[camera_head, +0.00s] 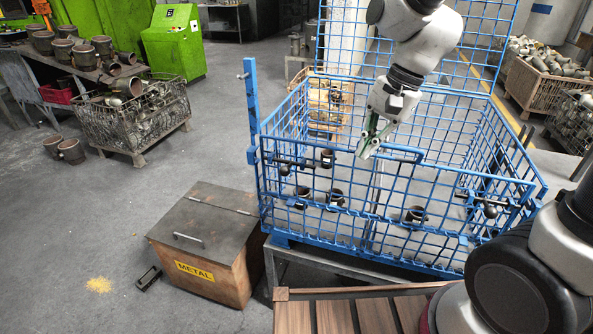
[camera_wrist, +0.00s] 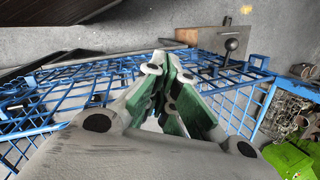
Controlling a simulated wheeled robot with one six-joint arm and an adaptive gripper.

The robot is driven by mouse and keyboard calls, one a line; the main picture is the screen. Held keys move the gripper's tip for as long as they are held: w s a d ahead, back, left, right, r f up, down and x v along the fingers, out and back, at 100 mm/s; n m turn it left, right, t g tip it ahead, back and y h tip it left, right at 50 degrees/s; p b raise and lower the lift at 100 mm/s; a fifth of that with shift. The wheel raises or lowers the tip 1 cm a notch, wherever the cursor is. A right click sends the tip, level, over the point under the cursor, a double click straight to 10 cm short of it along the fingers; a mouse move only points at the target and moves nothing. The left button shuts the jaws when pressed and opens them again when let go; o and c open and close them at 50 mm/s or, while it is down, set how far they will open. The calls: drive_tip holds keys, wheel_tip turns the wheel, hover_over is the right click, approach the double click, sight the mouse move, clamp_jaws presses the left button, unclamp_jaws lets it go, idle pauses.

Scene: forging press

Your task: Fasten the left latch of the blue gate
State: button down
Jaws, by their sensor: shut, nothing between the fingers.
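The blue gate (camera_head: 345,196) is the mesh front of a blue wire cage and stands upright. Its left latch (camera_head: 285,170) is a dark bar with a black ball knob near the left front corner. In the wrist view the latch knob (camera_wrist: 231,45) shows beyond my fingers, up and to the right. I cannot tell whether its bolt is engaged. My gripper (camera_head: 363,155) has green-padded fingers, shut and empty, around the height of the gate's top rail, to the right of the left latch. The fingers also show in the wrist view (camera_wrist: 167,62), apart from the latch.
A right latch (camera_head: 490,209) sits near the cage's right front corner. Several dark metal cups (camera_head: 416,214) lie inside the cage. A tall blue post (camera_head: 252,105) rises at its left corner. A brown METAL box (camera_head: 208,240) stands left of it.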

sight(288, 166)
drive_tip(key=w+a+f+m+y, duration=0.1)
drive_tip(key=w+a+m, duration=0.3)
drive_tip(key=a+m, duration=0.4)
drive_tip(key=m, duration=0.3)
drive_tip(key=shift+w+a+m+t+y, duration=0.2)
drive_tip(key=shift+w+m+t+y, duration=0.1)
drive_tip(key=shift+m+y, duration=0.1)
drive_tip(key=shift+f, duration=0.15)
drive_tip(key=x, duration=0.9)
drive_tip(key=shift+a+f, duration=0.25)
drive_tip(key=shift+f, duration=0.05)
drive_tip(key=a, duration=0.2)
drive_tip(key=w+a, duration=0.1)
drive_tip(key=a, duration=0.1)
drive_tip(key=shift+w+a, duration=0.15)
drive_tip(key=shift+w, duration=0.1)
